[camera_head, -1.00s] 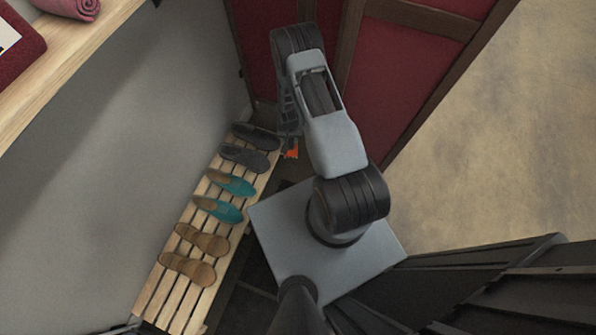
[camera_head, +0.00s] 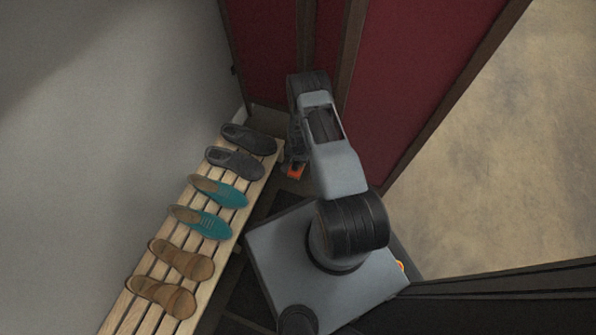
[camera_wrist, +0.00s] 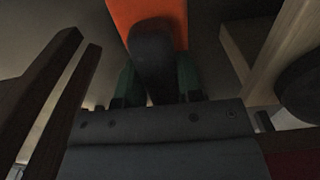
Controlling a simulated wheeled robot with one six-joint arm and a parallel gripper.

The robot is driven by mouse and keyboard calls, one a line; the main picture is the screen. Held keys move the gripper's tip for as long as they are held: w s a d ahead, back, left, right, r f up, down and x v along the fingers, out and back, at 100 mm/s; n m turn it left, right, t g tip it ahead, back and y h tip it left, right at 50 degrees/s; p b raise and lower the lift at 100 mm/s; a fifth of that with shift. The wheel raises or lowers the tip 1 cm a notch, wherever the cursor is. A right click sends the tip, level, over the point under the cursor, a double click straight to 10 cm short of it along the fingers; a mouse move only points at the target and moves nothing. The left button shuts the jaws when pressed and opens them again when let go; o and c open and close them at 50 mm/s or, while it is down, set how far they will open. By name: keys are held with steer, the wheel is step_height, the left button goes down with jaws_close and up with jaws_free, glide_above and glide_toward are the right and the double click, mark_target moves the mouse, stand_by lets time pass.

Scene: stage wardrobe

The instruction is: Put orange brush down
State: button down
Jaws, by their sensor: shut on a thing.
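The orange brush (camera_head: 296,171) shows as a small orange patch below the end of my arm, beside the far end of the slatted bench. In the wrist view its orange part (camera_wrist: 122,14) is at the top, with a dark rounded part in front of it. My gripper (camera_wrist: 155,85) is shut on the brush, its greenish fingers on either side of the dark part. In the head view my gripper (camera_head: 297,160) is mostly hidden by the arm. The brush appears held in the air, but I cannot tell how high.
The slatted wooden bench (camera_head: 152,315) bears a row of shoes: black shoes (camera_head: 236,163), teal shoes (camera_head: 218,190) and brown shoes (camera_head: 181,260). Dark red panels (camera_head: 400,75) with brown frames stand behind the arm. A grey wall (camera_head: 90,130) is at the left. Open floor (camera_head: 500,160) lies at the right.

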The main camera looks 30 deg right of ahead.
steer(key=shift+f+b, duration=1.5)
steer(key=shift+f, duration=2.05)
steer(key=shift+f, duration=0.2)
steer(key=c, duration=0.8)
jaws_free()
